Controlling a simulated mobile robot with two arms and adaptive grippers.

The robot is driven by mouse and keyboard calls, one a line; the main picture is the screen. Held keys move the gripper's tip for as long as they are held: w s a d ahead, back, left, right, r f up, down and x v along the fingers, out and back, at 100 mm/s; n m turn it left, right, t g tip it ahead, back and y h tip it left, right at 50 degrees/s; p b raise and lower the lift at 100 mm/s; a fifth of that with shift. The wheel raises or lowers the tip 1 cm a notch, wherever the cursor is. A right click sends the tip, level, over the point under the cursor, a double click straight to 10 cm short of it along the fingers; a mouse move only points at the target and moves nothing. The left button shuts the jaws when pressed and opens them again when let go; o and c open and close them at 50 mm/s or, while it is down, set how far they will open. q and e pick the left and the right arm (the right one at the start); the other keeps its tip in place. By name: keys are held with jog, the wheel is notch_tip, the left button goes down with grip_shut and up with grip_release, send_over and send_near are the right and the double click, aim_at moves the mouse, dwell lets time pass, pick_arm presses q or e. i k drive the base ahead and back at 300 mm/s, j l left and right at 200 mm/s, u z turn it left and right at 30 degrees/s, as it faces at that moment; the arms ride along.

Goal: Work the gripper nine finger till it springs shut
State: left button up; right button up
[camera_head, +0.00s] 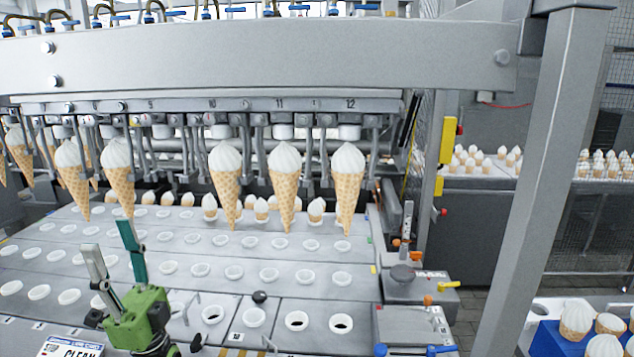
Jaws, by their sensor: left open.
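The label 9 (150,105) shows on the overhead grey rail. Below it hang thin metal gripper nine fingers (148,150) with no cone between them. I cannot tell from here which finger is out of place. Filled ice cream cones hang under 10 (225,182), 11 (285,185) and 12 (348,185), and another cone hangs left of nine (118,185). My green left gripper (106,236) is low at the left, in front of the rail and below the cones. Its two fingers point up, spread and empty. My right gripper is out of view.
A slatted tray bed (215,268) with rows of white-rimmed holes lies below the cones. A CLEAN card (70,348) is at bottom left. A slanted grey post (545,185) stands at right. Blue holders with cones (577,320) are at bottom right.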

aim_at(135, 118)
jog(key=k, duration=0.95)
